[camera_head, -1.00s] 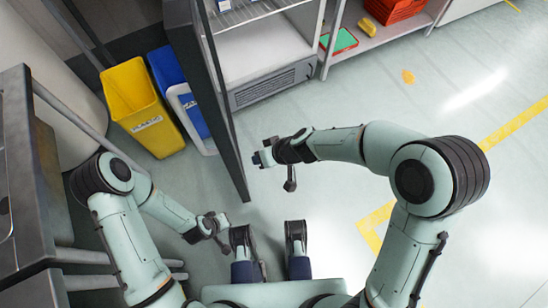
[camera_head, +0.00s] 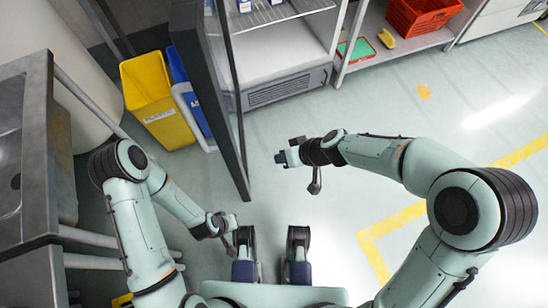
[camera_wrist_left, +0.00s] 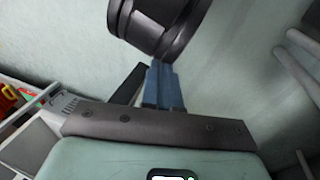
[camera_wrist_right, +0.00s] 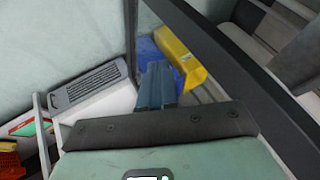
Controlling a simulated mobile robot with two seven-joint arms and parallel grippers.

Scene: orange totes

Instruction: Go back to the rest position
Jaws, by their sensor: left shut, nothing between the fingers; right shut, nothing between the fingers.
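My right gripper (camera_head: 281,158) is held out over the open floor, right of the dark door edge, and is empty. In the right wrist view its blue fingers (camera_wrist_right: 157,88) are together. My left gripper (camera_head: 231,222) is low near the front of my base, with its tip partly hidden beside a dark part of mine. In the left wrist view its blue fingers (camera_wrist_left: 163,86) are together with nothing between them. Both arms are bent at the elbow.
An open dark-framed door (camera_head: 209,100) stands between my arms, ahead. A yellow bin (camera_head: 152,95) and a blue bin (camera_head: 190,105) stand left of it. A metal sink unit (camera_head: 42,150) is close to my left arm. An orange tote (camera_head: 420,15) sits on a back-right shelf. Floor at right is clear.

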